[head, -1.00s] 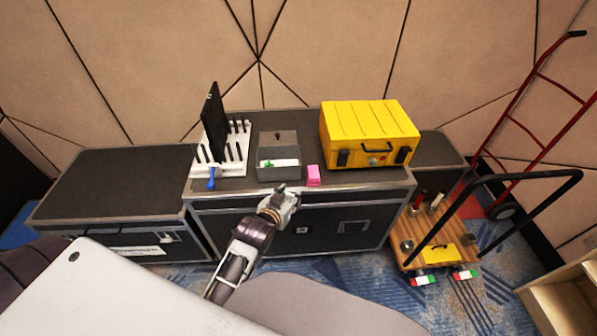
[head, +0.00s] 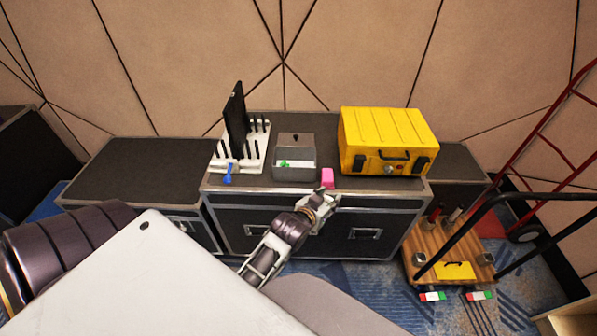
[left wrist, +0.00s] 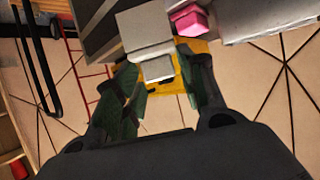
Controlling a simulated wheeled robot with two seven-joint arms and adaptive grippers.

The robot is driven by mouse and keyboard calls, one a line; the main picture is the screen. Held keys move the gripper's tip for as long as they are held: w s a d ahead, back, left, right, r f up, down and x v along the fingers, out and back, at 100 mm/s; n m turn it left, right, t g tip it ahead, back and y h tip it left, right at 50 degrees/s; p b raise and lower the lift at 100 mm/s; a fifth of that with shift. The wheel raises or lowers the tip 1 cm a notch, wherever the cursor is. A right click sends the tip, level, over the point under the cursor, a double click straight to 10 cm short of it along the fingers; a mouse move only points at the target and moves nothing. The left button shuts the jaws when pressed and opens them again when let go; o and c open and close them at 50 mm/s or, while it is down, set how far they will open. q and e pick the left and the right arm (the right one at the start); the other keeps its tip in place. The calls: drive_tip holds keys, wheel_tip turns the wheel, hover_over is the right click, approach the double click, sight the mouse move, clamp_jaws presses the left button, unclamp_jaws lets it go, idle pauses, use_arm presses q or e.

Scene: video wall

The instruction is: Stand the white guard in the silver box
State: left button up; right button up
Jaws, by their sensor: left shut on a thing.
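My left gripper (head: 328,196) is in front of the case top's front edge, just below the pink block. In the left wrist view its fingers (left wrist: 162,82) are shut on a pale, blocky piece, the white guard (left wrist: 148,36). In the head view the guard is small and hard to make out at the fingertips. The silver box (head: 294,173) stands on the black case, apart from the gripper to its left, with its lid raised at the back. A green and white item lies inside it. My right gripper is not in view.
The pink block (head: 327,178) sits right of the box; it also shows in the left wrist view (left wrist: 189,20). A yellow case (head: 388,140) stands to the right. A white rack (head: 256,160) with black pegs and an upright black panel stands left. A wooden trolley (head: 430,245) is at right.

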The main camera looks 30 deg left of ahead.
use_arm(q)
drive_tip(key=shift+w+a+r+p, duration=0.15)
drive_tip(key=shift+w+r, duration=0.3)
drive_tip(key=shift+r, duration=0.3)
drive_tip(key=shift+w+a+r+p, duration=0.15)
drive_tip(key=shift+w+r, duration=0.3)
drive_tip(key=shift+r, duration=0.25)
drive_tip(key=w+a+r+m+h+p, duration=0.1)
drive_tip(key=w+a+r, duration=0.2)
drive_tip(key=w+r, duration=0.15)
drive_tip(key=w+a+r+h+p, duration=0.1)
drive_tip(key=w+a+r+p, duration=0.15)
drive_tip(key=r, duration=0.35)
drive_tip(key=w+a+r+m, duration=0.1)
drive_tip(key=w+a+r, duration=0.1)
drive_tip(key=w+a, duration=0.4)
drive_tip(key=a+f+p, duration=0.1)
drive_tip(key=a+f, duration=0.5)
drive_tip(key=shift+a+m+h, duration=0.2)
drive_tip(key=shift+m+h, duration=0.1)
drive_tip(key=shift+h, duration=0.1)
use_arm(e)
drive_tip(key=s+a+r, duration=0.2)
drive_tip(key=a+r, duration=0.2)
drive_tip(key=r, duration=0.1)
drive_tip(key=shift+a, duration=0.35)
use_arm(q)
drive_tip(key=shift+f, duration=0.15)
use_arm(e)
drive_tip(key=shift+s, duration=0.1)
